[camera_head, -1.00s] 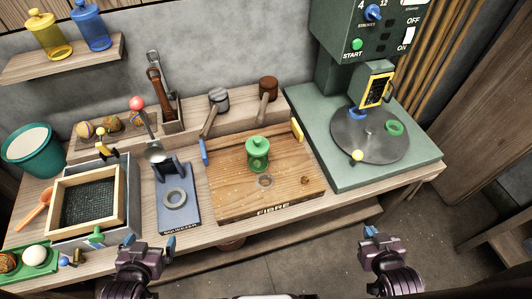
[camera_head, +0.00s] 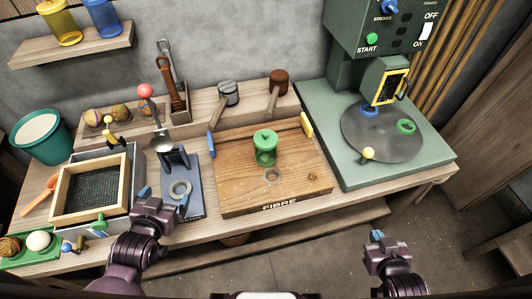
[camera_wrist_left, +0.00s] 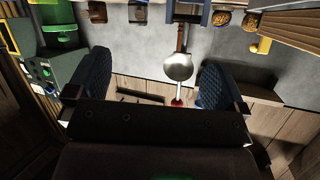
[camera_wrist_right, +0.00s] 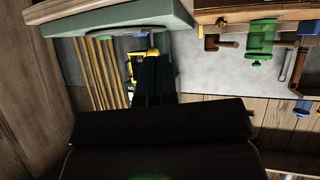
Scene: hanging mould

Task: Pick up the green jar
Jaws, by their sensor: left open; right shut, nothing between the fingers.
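The green jar (camera_head: 265,149) with its lid and knob stands upright on the wooden board marked FIBRE (camera_head: 235,185), behind a metal ring set in the board. It also shows at the top left of the left wrist view (camera_wrist_left: 60,28) and at the top of the right wrist view (camera_wrist_right: 261,40). My left gripper (camera_head: 162,199) is open and empty, in front of the blue-grey stand at the bench's front edge, left of and nearer than the jar. My right gripper (camera_head: 377,238) is shut and empty, in front of the bench, right of and well away from the jar.
A green press with a round grey plate (camera_head: 383,137) stands right of the board. Two mallets (camera_head: 229,92) lie behind it. The blue-grey stand with a ring (camera_head: 180,190) and a framed screen tray (camera_head: 92,188) are at left. Yellow and blue jars (camera_head: 60,22) sit on a shelf.

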